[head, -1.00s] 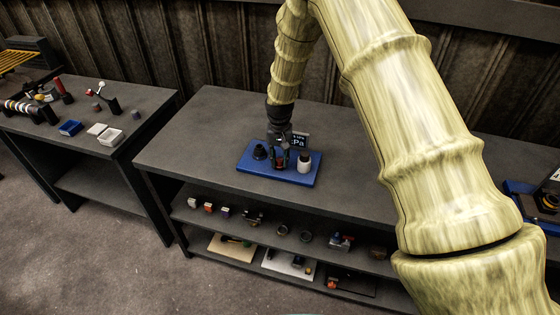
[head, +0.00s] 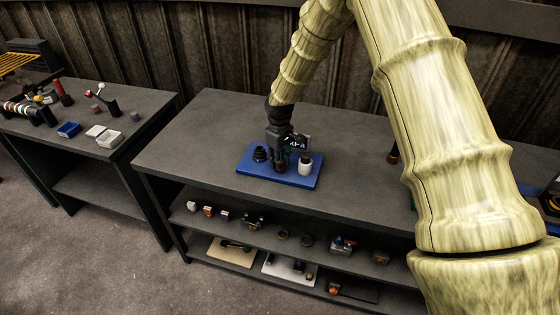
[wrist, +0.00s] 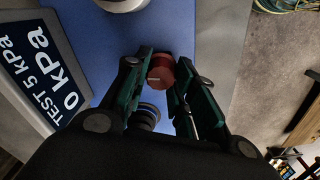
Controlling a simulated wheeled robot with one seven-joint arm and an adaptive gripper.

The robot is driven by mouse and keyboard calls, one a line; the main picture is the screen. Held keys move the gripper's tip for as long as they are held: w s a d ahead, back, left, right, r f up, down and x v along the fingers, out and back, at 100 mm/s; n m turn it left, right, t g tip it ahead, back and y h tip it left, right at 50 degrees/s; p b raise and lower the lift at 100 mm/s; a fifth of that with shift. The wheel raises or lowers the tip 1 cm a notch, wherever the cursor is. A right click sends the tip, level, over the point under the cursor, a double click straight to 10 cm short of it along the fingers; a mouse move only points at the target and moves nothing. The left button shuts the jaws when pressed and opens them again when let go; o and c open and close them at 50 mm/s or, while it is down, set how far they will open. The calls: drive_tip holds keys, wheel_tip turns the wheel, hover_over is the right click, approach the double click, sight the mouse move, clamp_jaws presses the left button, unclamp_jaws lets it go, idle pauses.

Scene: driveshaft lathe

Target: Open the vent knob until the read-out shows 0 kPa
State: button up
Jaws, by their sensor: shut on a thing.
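The red vent knob (wrist: 160,77) sits between my fingertips in the wrist view, and my gripper (wrist: 162,75) is shut on it. In the head view my gripper (head: 282,166) points down over the blue base plate (head: 250,172) and hides the knob. The read-out panel (wrist: 35,65) is on the left in the wrist view. Its small line reads TEST 5 kPa and its large line reads 0 kPa. The panel (head: 299,142) also shows behind my gripper in the head view, partly hidden and too small to read.
A black stepped part (head: 260,153) stands on the plate left of my gripper, and a white cylinder (head: 305,164) stands on its right. The grey bench top (head: 195,140) is clear around the plate. Shelves below hold several small parts.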

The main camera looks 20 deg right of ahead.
drive_tip(key=shift+n, duration=0.7)
drive_tip(key=o, duration=1)
drive_tip(key=shift+o, duration=0.2)
wheel_tip(320, 180, up, 12)
idle(0.3)
